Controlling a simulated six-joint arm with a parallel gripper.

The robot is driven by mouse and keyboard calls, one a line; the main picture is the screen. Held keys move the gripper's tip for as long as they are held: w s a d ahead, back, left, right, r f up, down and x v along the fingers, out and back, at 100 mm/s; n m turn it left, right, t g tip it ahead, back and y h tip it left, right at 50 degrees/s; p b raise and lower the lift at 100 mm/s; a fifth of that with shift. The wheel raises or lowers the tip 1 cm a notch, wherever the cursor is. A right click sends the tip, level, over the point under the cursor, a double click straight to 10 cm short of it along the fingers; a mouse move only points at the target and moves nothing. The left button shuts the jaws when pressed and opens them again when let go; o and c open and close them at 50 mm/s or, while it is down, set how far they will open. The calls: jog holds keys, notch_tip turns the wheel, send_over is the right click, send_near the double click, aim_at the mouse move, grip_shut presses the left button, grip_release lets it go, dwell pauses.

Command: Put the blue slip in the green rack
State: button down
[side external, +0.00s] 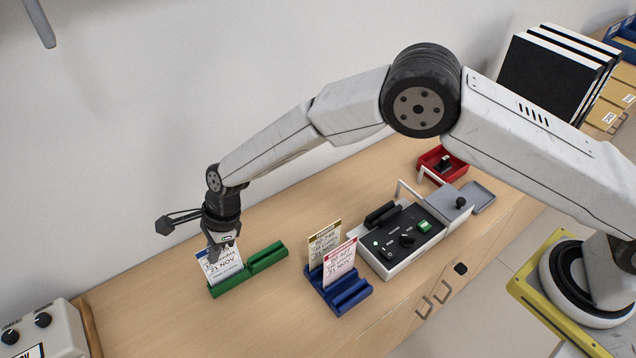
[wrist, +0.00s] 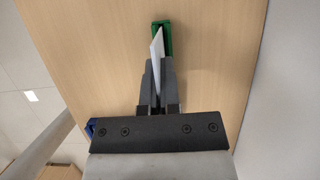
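The blue slip (side external: 226,269) is a white card with a blue header strip. It stands roughly upright at the left end of the green rack (side external: 268,257); whether its lower edge is seated in the slot or just in front of it I cannot tell. My gripper (side external: 216,253) is over the slip's top, pointing down, with its fingers close together. In the wrist view the slip (wrist: 157,44) shows nearly edge-on between the fingertips (wrist: 158,72), a little tilted, with the green rack (wrist: 167,33) right beyond it. The fingers look shut on the slip.
A blue rack (side external: 347,298) holds a yellow-headed slip (side external: 323,241) and a red-headed slip (side external: 340,262). To its right stand a grey-and-black device (side external: 402,240) and a red tray (side external: 436,160). A control box (side external: 45,331) sits at the lower left. The wall is behind the green rack.

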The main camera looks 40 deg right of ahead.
jog(key=shift+f, duration=0.2)
jog(key=c, duration=0.8)
grip_release()
jog(key=shift+o, duration=0.2)
jog(key=shift+r, duration=0.15)
jog(key=shift+r, duration=3.4)
jog(key=shift+d, duration=0.1)
